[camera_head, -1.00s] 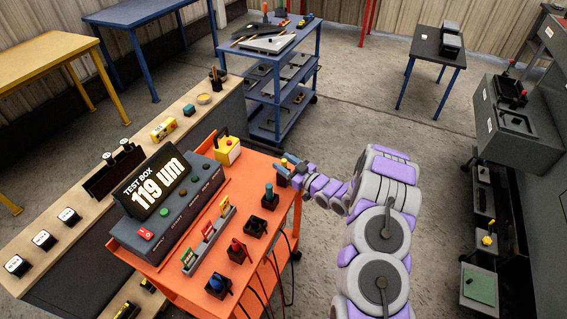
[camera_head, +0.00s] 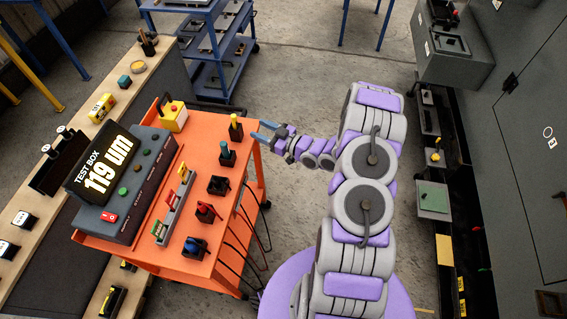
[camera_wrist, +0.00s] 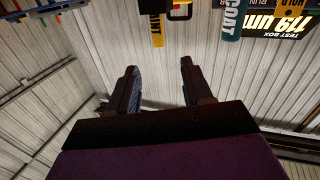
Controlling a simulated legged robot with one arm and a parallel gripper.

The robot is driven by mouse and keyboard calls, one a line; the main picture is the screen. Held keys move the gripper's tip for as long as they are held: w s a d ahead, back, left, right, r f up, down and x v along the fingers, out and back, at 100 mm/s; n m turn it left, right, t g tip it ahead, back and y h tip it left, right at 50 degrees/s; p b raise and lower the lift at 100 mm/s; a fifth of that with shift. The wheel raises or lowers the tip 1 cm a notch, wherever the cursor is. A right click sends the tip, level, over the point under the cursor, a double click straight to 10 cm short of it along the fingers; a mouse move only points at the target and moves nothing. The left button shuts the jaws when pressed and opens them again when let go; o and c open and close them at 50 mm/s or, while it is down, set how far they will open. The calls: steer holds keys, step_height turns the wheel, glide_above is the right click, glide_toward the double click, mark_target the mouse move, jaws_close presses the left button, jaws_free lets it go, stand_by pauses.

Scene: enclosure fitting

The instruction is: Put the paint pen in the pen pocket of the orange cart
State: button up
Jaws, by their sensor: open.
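The paint pen (camera_head: 234,118), with a yellow upper part, stands upright at the far right corner of the orange cart (camera_head: 196,268). Its lower end meets a dark part that looks like the pen pocket (camera_head: 236,133); the seat itself is too small to see. The wrist view shows the lettered yellow pen (camera_wrist: 157,32) at the top, inverted. My gripper (camera_head: 264,132) is just right of the pen, apart from it, beyond the cart's edge. It also shows in the wrist view (camera_wrist: 158,68), its two fingers spread with nothing between them.
A teal probe (camera_head: 224,148) stands in a black holder near the pen. A yellow box (camera_head: 173,115), the test box (camera_head: 118,185) reading 119 um and a card rack (camera_head: 175,205) share the cart. Cables hang off its right side.

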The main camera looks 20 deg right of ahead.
steer(key=d+r+m+g+h, duration=0.2)
steer(key=d+r+g+h, duration=0.3)
steer(key=r+h, duration=0.45)
steer(key=s+r+m+g+h, duration=0.2)
steer(key=s+r+g+h, duration=0.15)
steer(key=s, duration=0.25)
steer(key=s+a+r+m+g, duration=0.1)
steer(key=s+a+r+g, duration=0.1)
steer(key=s, duration=1)
steer(key=s+a+r+m+g+y, duration=0.1)
steer(key=s+a+r+g, duration=0.2)
steer(key=s, duration=0.9)
steer(key=s+a+r+m+g+y, duration=0.1)
steer(key=s+a+r, duration=0.4)
steer(key=s, duration=0.8)
steer(key=shift+a+m+g, duration=0.5)
steer(key=shift+a+g, duration=0.45)
steer(key=shift+a, duration=0.15)
steer(key=shift+w+r, duration=0.1)
